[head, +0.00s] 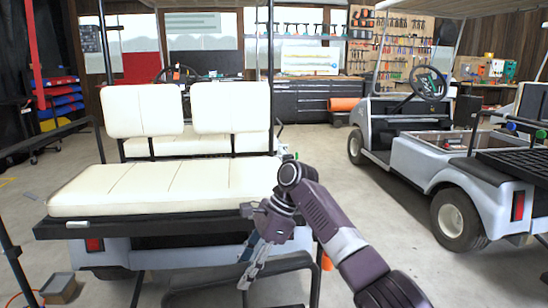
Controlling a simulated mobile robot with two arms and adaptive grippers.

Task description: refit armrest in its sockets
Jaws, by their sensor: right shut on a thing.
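My right gripper (254,265) hangs in front of the rear of the near cart, at the right end of its cream rear seat (165,187). Its fingers point down and are shut on a dark tube, which looks like the armrest (290,264), a bent black bar low in front of the cart. The fingers and arm hide part of it, and where it ends is hard to tell from the cart's black frame. The sockets cannot be made out. A black rail (50,136) stands at the seat's left side. My left gripper is not in view.
A second cart (450,165) with an open bed stands at the right. Dark drawer cabinets (302,105) and tool boards line the back wall. A small box (60,288) lies at lower left.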

